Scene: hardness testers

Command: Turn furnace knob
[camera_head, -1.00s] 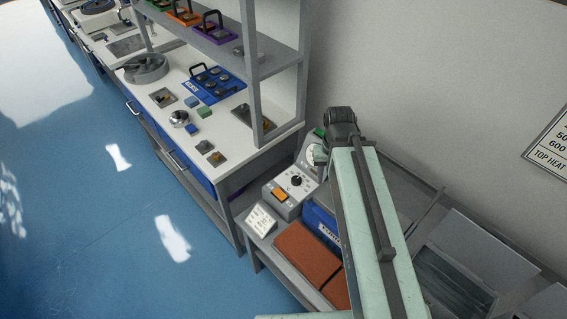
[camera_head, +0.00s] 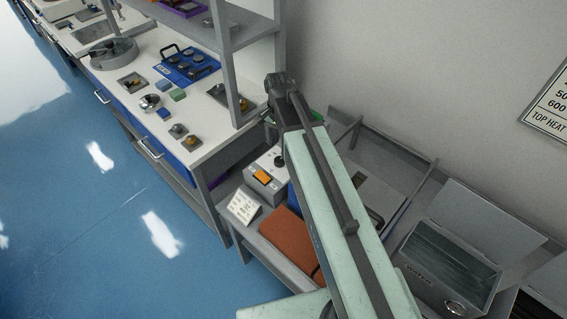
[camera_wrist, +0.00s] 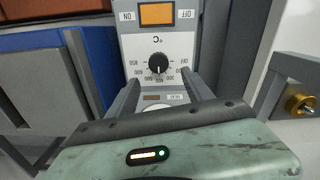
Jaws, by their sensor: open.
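The furnace control box (camera_head: 252,188) is grey, with an orange switch (camera_head: 263,177) and a black knob (camera_head: 280,160), partly covered by my arm in the head view. In the wrist view the black knob (camera_wrist: 158,64) sits on a white dial plate marked in °C, its white pointer line visible. The orange switch (camera_wrist: 157,14) is above it, between ON and OFF labels, which appear upside down. My gripper (camera_wrist: 160,78) is open, its two grey fingers on either side of the plate just below the knob. I cannot tell whether they touch the box.
A grey tank (camera_head: 452,268) is at the right. A blue panel (camera_wrist: 98,62) and a brass fitting (camera_wrist: 299,104) flank the box. The blue floor at left is clear.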

